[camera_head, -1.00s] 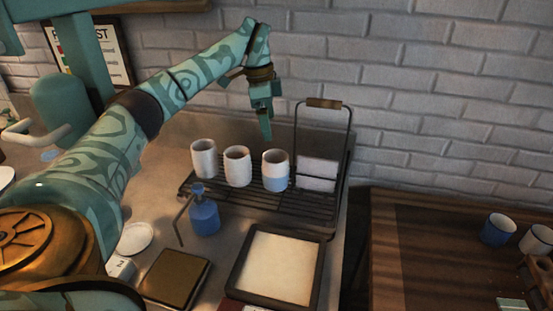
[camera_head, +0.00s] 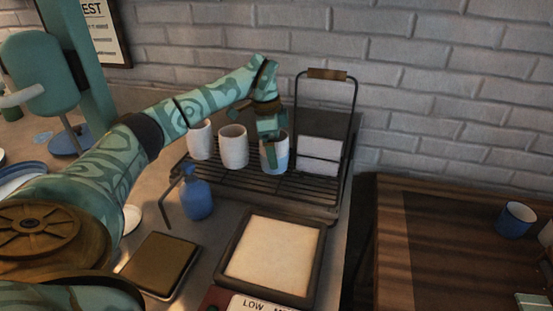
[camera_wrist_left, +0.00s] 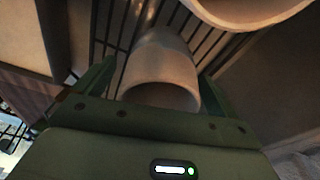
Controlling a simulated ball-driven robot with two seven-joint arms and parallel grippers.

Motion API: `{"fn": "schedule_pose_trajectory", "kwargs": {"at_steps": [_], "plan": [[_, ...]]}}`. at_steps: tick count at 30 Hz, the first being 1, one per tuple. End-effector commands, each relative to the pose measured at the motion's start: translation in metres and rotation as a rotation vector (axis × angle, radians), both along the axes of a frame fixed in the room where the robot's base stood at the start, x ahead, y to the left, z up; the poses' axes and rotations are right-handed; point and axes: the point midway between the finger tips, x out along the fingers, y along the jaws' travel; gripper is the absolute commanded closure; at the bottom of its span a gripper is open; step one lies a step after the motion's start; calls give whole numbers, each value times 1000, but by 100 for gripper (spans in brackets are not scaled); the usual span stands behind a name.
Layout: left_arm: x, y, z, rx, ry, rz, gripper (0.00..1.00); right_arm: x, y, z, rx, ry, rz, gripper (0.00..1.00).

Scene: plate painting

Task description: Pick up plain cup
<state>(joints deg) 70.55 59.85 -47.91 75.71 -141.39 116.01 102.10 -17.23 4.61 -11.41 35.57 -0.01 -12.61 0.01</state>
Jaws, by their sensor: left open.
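Two plain white cups stand upright on the black wire rack: one at left (camera_head: 199,140) and one in the middle (camera_head: 233,148). A white cup with a blue lower part (camera_head: 279,158) stands to their right. My left gripper (camera_head: 270,152) points down and overlaps this right cup in the head view, partly hiding it. In the left wrist view my open left gripper (camera_wrist_left: 157,70) has a pale cup (camera_wrist_left: 160,88) between its fingers, with its rim towards the palm. Another pale cup (camera_wrist_left: 250,8) shows at the top. Which cup is between the fingers is unclear. My right gripper is not visible.
The rack (camera_head: 230,186) has a tall handle (camera_head: 327,74) and a white block (camera_head: 319,155) at its right end. A blue bottle (camera_head: 197,198) and a framed pale tray (camera_head: 235,272) stand in front. A blue cup (camera_head: 516,220) is on the wooden table.

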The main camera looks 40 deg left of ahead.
Motion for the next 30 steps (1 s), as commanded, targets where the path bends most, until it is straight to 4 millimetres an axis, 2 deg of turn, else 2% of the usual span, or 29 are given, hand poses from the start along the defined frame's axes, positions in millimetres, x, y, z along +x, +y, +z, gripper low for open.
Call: {"fn": "schedule_pose_trajectory", "kwargs": {"at_steps": [1,2,8,9,15,25,30], "plan": [[1,-1,-13,0,5,-1,4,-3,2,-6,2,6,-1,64],[1,-1,-15,0,4,0,4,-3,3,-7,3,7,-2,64],[2,-2,-13,0,-2,1,4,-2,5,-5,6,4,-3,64],[2,-2,-13,0,-2,1,6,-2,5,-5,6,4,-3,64],[1,-2,-13,0,-1,1,60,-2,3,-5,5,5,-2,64],[1,-1,-11,0,-2,1,60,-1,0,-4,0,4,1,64],[-3,5,-3,0,-4,0,60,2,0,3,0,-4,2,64]]}}
